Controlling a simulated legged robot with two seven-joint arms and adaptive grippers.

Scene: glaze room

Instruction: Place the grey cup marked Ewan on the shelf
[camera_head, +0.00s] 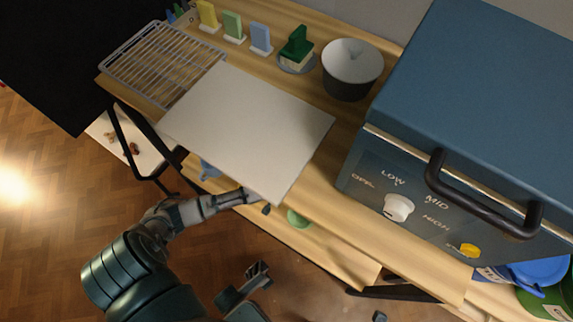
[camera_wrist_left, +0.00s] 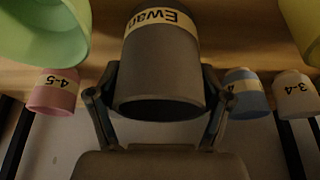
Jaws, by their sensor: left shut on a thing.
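The grey cup (camera_wrist_left: 160,65) fills the middle of the left wrist view, its pale "Ewan" label upside down in the picture. My left gripper (camera_wrist_left: 158,98) is shut on it, one finger on each side. In the head view my left gripper (camera_head: 243,197) reaches in at the front edge, and the worktop and white board hide its tips and the cup. The wooden shelf (camera_head: 320,243) lies below the worktop; I cannot tell whether the cup touches it. Part of my right gripper (camera_head: 257,273) shows low in the head view; its finger gap is unclear.
A pink cup (camera_wrist_left: 55,92), blue cup (camera_wrist_left: 247,92), white cup (camera_wrist_left: 296,92), green cup (camera_wrist_left: 42,30) and yellow cup (camera_wrist_left: 304,25) surround the held cup. Above are the white board (camera_head: 250,125), wire rack (camera_head: 160,62), bowl (camera_head: 352,68) and blue kiln (camera_head: 480,90).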

